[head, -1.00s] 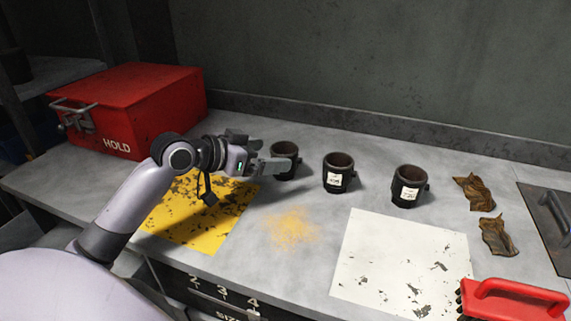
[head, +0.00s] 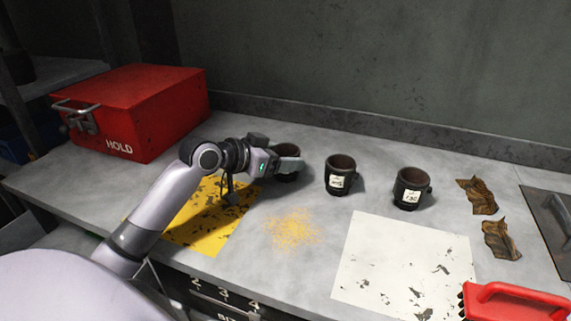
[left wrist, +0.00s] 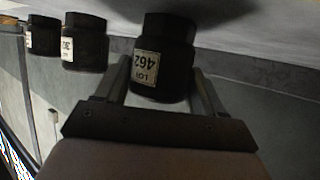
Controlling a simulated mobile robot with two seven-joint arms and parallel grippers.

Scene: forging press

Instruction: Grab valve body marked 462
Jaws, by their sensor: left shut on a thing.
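The valve body marked 462 (head: 287,149) is a dark, open-topped cylinder, leftmost of three on the bench. In the left wrist view (left wrist: 168,30) its white label reads "LOT 462" upside down. My left gripper (head: 288,165) is shut on this body, with one finger on each side of it (left wrist: 163,78). The gripper hides most of the body in the head view. Two similar labelled bodies, the middle one (head: 338,179) and the right one (head: 410,189), stand upright to its right. My right gripper is not in view.
A red box (head: 140,105) stands at the back left. A yellow sheet (head: 205,235) lies under my left arm, with yellow powder (head: 292,229) beside it. A white sheet (head: 385,265), crumpled brown scraps (head: 482,196) and a red-handled tool (head: 515,303) lie to the right.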

